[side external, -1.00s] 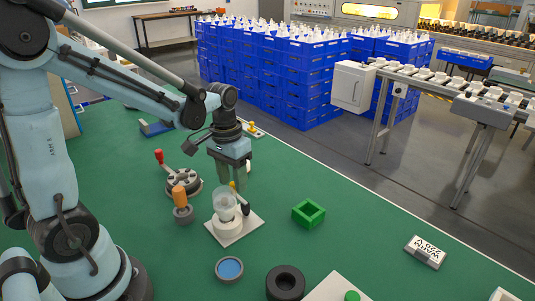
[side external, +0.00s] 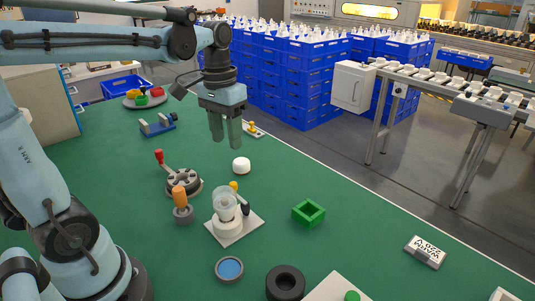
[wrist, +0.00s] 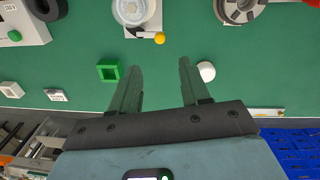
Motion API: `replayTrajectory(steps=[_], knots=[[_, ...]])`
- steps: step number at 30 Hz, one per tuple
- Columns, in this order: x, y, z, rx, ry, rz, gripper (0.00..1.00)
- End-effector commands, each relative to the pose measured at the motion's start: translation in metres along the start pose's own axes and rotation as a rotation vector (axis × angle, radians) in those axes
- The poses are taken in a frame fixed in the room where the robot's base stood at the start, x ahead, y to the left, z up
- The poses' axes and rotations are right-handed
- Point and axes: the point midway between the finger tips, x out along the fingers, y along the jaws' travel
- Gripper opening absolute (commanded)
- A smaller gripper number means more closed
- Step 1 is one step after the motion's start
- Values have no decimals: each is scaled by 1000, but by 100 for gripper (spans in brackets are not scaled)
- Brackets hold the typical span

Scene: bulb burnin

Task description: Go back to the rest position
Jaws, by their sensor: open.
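My gripper (side external: 226,138) hangs above the green bench at its far side, fingers pointing down. In the wrist view my gripper (wrist: 160,80) shows two fingers spread apart with only bench top between them. It is open and empty. A white domed piece (side external: 241,165) sits on the bench below and slightly right of the fingers; it also shows in the wrist view (wrist: 206,71), just right of the right finger. A fixture with a clear cup (side external: 225,205) stands on a white plate nearer the camera, with a yellow knob and a dark lever beside it.
Around it stand a red-handled round fixture (side external: 183,181), an orange-topped post (side external: 181,205), a green square frame (side external: 308,211), a blue-centred dish (side external: 229,268) and a black ring (side external: 285,282). Blue crates (side external: 300,85) stack beyond the bench edge. The air around my gripper is clear.

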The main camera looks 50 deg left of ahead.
Motion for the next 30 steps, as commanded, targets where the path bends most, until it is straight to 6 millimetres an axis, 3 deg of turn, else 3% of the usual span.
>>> replayTrajectory(steps=[13, 30], knots=[[3, 6, 5, 18, 52, -7, 46], [44, 53, 45, 176, 580, 0, 46]])
